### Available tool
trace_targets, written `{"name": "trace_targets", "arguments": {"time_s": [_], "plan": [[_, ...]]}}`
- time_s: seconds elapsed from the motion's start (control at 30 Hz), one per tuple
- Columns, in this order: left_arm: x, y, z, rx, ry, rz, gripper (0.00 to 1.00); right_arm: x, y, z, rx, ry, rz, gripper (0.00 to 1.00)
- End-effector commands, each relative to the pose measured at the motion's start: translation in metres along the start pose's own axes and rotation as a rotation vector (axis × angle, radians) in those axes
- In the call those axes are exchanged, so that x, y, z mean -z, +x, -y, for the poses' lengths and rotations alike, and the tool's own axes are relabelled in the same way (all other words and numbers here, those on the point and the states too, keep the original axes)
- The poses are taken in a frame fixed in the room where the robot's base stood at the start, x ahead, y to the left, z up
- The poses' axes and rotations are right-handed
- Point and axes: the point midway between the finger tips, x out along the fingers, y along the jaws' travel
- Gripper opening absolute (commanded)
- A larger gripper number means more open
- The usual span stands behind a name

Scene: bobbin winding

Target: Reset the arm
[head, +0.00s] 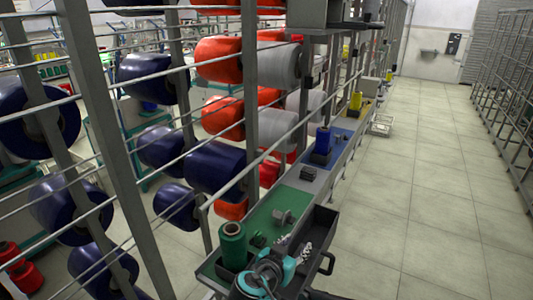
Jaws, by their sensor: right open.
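My right gripper (283,270), dark with teal parts, is low in the middle of the head view. It is over the near end of the long, narrow work ledge, beside a green spool (232,243) that stands upright in a dark holder. A dark open bin (322,226) with small pale pieces inside is just to the right of the gripper. I see nothing held between its fingers, and it is open. My left gripper is not in the view.
A metal rack with large navy (213,168), red (218,60) and white (278,64) rolls stands on the left. A blue spool (323,140) and a yellow spool (356,101) stand farther along the ledge. The tiled floor (425,190) on the right is clear.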

Motion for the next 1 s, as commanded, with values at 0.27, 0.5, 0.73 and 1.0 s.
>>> {"name": "trace_targets", "arguments": {"time_s": [0.27, 0.5, 0.73, 1.0], "plan": [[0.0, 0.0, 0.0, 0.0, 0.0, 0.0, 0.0, -0.035, -0.002, -0.086, 0.05, -0.2, 0.319, 0.42], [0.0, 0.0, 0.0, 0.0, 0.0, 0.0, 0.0, -0.077, -0.044, -0.137, 0.3, -0.329, 0.525, 0.42], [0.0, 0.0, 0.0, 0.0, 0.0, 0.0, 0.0, -0.089, -0.068, -0.143, 0.453, -0.36, 0.529, 0.42], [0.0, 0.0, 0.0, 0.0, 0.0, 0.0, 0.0, -0.089, -0.071, -0.142, 0.473, -0.366, 0.524, 0.42]]}}
